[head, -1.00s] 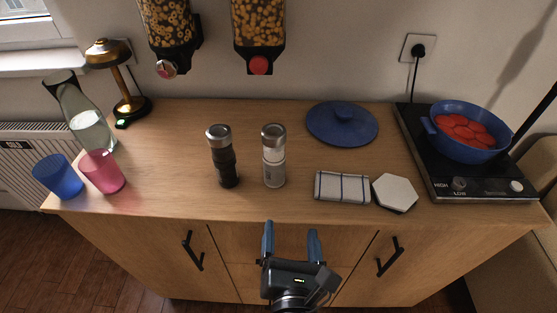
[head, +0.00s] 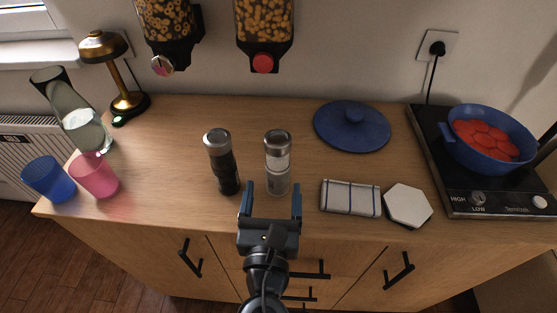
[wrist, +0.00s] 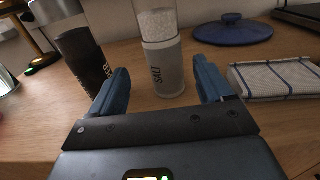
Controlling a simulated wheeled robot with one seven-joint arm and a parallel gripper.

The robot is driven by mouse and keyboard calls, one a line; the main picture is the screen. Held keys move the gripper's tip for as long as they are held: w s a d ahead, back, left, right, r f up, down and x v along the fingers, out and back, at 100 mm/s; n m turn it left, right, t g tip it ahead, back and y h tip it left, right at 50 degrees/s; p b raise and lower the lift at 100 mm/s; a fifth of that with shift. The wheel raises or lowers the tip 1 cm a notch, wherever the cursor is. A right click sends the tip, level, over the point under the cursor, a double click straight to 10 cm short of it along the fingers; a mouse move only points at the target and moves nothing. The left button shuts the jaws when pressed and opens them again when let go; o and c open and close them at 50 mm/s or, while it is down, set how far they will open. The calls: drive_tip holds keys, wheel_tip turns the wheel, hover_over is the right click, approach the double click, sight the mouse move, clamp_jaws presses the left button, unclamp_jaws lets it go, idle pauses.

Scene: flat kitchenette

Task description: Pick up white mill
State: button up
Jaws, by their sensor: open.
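The white mill (head: 277,165) stands upright on the wooden counter, with a silver cap and a clear upper part. In the wrist view the white mill (wrist: 161,62) shows the word SALT and white grains inside. My gripper (head: 271,190) is open, its blue fingers at the counter's front edge, just in front of the mill. In the wrist view my gripper (wrist: 161,85) has the mill's lower body ahead, in the gap between its fingertips; I see no contact. The black mill (head: 222,164) stands upright to the left, apart from the white mill.
A folded checked cloth (head: 350,198) and a white hexagonal coaster (head: 408,205) lie to the right. A blue lid (head: 352,126) lies behind. Pink (head: 95,177) and blue (head: 49,180) cups stand at left. Food dispensers (head: 265,35) hang above the back.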

sight(278, 166)
drive_tip(key=w, duration=0.6)
drive_tip(key=shift+d+p, duration=0.35)
drive_tip(key=shift+p, duration=0.05)
drive_tip(key=shift+s, duration=0.1)
drive_tip(key=c, duration=1.3)
drive_tip(key=shift+o, duration=0.2)
wheel_tip(278, 166, up, 5)
drive_tip(key=shift+d+f+p, duration=0.1)
drive_tip(key=shift+p, duration=0.45)
drive_tip(key=s+d+r+p, duration=0.2)
drive_tip(key=d+r, duration=0.4)
drive_tip(key=d, duration=0.5)
drive_tip(key=shift+d+r, duration=0.15)
